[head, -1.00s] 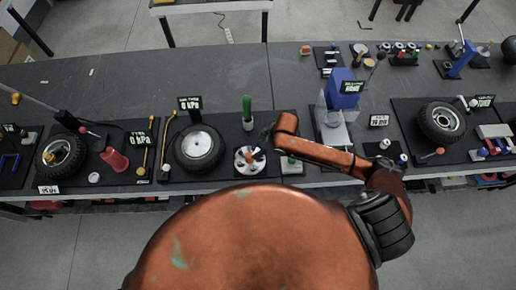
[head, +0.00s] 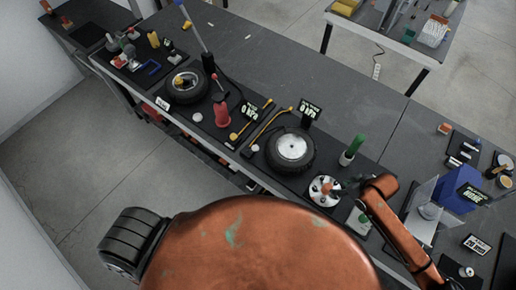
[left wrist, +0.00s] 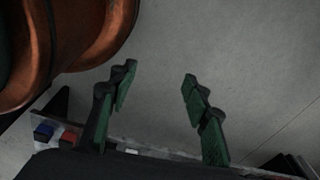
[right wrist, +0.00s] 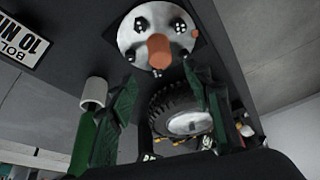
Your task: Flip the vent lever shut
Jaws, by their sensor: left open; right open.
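I cannot pick out the vent lever for certain. A round silver disc (head: 322,197) with an orange-red knob lies on the dark bench mat, and it also shows in the right wrist view (right wrist: 140,25) with the knob (right wrist: 158,50) just beyond the fingertips. My right gripper (head: 347,186) is beside this disc; in the right wrist view its fingers (right wrist: 160,80) are apart with nothing between them. My left gripper (left wrist: 157,80) is out of the head view; its green-padded fingers are apart and empty over the grey floor.
A tire with a silver hub (head: 291,147) and a green-handled tool (head: 354,147) stand by the disc. A red cone-like piece (head: 221,114) and another tire (head: 184,86) are farther left. A blue press-like device (head: 459,189) stands right of my right arm. Bare bench lies behind the mats.

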